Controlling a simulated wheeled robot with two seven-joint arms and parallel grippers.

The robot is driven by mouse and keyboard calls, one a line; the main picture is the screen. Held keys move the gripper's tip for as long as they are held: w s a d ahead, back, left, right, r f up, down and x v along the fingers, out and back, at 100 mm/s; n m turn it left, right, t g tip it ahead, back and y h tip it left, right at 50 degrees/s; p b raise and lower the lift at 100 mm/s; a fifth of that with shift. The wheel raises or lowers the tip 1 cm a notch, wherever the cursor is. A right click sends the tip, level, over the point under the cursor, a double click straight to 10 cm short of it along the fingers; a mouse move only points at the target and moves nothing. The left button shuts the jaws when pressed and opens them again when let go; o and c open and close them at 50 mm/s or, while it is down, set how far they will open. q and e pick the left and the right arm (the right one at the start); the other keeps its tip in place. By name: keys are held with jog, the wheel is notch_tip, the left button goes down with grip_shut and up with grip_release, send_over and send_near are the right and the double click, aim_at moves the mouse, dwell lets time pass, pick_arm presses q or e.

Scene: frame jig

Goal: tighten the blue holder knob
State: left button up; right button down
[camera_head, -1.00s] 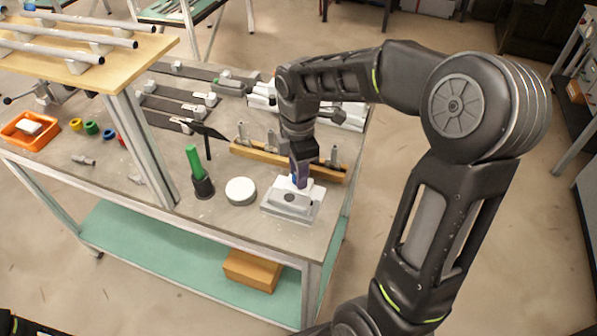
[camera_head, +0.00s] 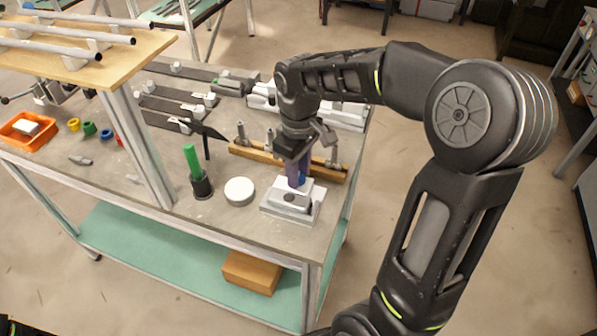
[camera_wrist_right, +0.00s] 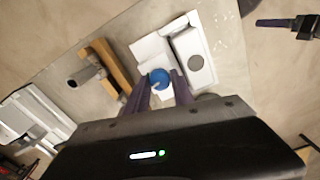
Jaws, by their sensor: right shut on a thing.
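The blue holder knob (camera_wrist_right: 159,78) shows in the right wrist view between the two fingers of my right gripper (camera_wrist_right: 158,90). It sits over a white and grey holder block (camera_wrist_right: 195,62), which also stands near the front right corner of the bench in the head view (camera_head: 290,208). In the head view my right gripper (camera_head: 299,175) points down onto the block, its fingers shut on the knob. The knob is mostly hidden by the fingers there. My left gripper is not in view.
A white round disc (camera_head: 239,191) and a green-handled tool in a black cup (camera_head: 202,188) stand left of the holder. A wooden rail with metal pegs (camera_head: 250,153) lies just behind. An orange tray (camera_head: 28,131) is at the far left. The bench's front edge is close.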

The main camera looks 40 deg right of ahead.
jog(key=m, duration=0.6)
jog(key=shift+b, duration=0.35)
jog(key=shift+r, duration=0.1)
jog(key=c, duration=1.1)
grip_release()
notch_tip(320, 180, up, 8)
jog(key=shift+f, duration=0.15)
